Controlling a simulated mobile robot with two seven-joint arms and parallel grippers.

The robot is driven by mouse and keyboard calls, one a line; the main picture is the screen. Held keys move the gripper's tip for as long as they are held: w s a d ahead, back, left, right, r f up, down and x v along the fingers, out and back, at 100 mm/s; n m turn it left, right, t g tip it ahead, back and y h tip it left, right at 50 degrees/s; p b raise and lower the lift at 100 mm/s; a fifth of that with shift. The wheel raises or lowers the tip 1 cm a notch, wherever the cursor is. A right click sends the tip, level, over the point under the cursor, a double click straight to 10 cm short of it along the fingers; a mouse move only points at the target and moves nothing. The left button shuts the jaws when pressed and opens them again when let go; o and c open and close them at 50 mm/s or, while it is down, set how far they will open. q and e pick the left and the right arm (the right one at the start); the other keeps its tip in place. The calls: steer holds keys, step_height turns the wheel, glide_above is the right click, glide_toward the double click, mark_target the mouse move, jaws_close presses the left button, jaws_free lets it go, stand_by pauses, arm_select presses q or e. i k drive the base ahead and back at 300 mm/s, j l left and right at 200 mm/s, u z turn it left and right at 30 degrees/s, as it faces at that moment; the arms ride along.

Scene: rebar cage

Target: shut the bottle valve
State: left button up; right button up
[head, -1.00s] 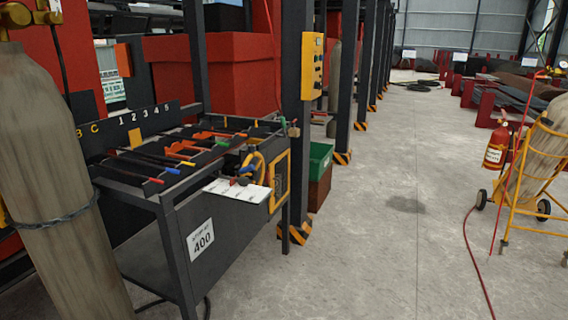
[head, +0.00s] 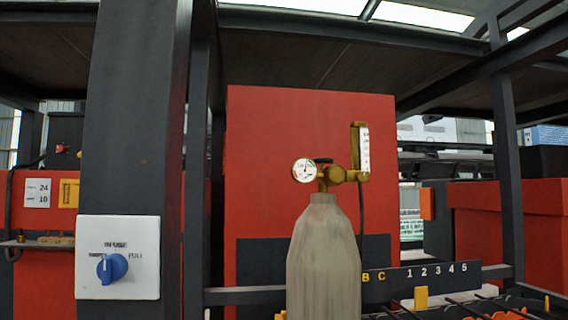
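A grey gas bottle (head: 325,262) stands upright in the middle of the head view. Its lower part is cut off by the picture's bottom edge. On its neck sits a brass valve and regulator fitting (head: 340,175) with a round white dial gauge (head: 305,171) on the left. An upright brass flow tube with a white scale (head: 361,150) stands on the right. I cannot tell which part is the valve's handle or how far it is turned. Neither of my grippers is in view.
A dark post (head: 135,120) at the left carries a white plate (head: 117,257) with a blue knob (head: 112,268) and worn lettering. A red cabinet (head: 262,130) stands behind the bottle. A rack board numbered 1 to 5 (head: 425,279) is at the lower right.

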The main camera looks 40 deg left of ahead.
mark_target(322, 161)
steer(key=i+l+u, duration=0.15)
steer(key=u, duration=0.35)
steer(key=i+l+u, duration=0.2)
steer(key=u, duration=0.25)
steer(key=i+l+u, duration=0.1)
steer(key=l+u, duration=0.2)
steer(key=u, duration=0.2)
steer(key=l+u, duration=0.3)
steer(key=u, duration=0.2)
steer(key=i+l+u, duration=0.1)
steer(key=l+u, duration=0.3)
steer(key=i+l+u, duration=0.1)
steer(key=u, duration=0.3)
steer(key=l, duration=0.1)
